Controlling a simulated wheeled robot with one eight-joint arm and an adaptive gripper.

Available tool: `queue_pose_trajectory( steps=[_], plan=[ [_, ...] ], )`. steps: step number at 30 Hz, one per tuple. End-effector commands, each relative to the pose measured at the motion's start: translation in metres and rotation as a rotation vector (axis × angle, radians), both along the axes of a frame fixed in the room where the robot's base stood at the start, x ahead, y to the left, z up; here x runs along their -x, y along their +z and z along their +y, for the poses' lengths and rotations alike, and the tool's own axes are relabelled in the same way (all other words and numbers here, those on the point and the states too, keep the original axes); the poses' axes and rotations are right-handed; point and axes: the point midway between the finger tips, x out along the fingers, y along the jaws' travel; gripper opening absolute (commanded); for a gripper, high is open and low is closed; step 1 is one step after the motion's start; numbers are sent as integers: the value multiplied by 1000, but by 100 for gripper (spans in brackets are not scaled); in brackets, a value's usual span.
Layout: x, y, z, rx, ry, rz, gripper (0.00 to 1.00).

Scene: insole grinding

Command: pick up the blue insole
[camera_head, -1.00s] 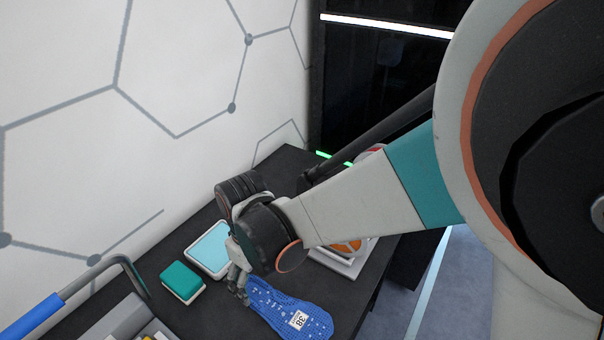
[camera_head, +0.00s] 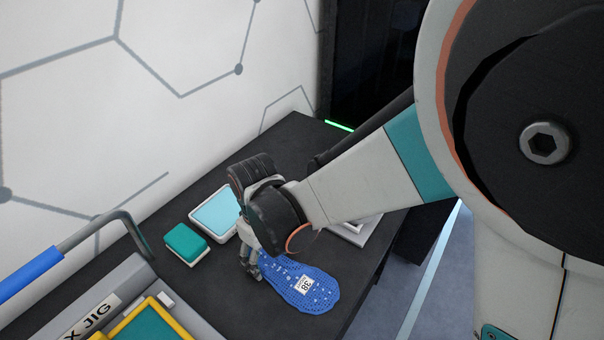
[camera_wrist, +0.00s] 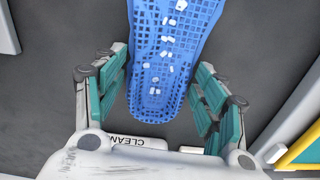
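The blue insole (camera_head: 300,284) lies flat on the dark table, with a white label marked 38 on it. In the wrist view the insole (camera_wrist: 172,50) runs from the top edge down between my fingers, its rounded end nearest my palm. My gripper (camera_head: 250,262) is at the insole's upper-left end in the head view. In the wrist view my gripper (camera_wrist: 162,85) is open, with one teal-padded finger on each side of the insole and a gap on both sides. Small white bits lie on the insole.
A teal and white block (camera_head: 187,243) and a tray with a light blue face (camera_head: 217,213) lie left of my gripper. A grey jig with a yellow frame (camera_head: 128,322) stands at lower left, near a blue-gripped handle (camera_head: 32,273). The table's right edge is close to the insole.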

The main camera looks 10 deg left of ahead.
Motion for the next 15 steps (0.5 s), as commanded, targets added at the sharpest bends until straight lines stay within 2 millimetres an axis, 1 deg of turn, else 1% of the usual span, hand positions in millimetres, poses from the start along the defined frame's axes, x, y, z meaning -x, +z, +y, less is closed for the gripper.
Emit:
queue_pose_trajectory(
  steps=[1,3,7,8,15],
  plan=[
    [0,0,0,0,0,0,44],
    [0,0,0,0,0,0,29],
    [0,0,0,0,0,0,29],
    [0,0,0,0,0,0,25],
    [0,1,0,0,-1,0,25]
  ],
)
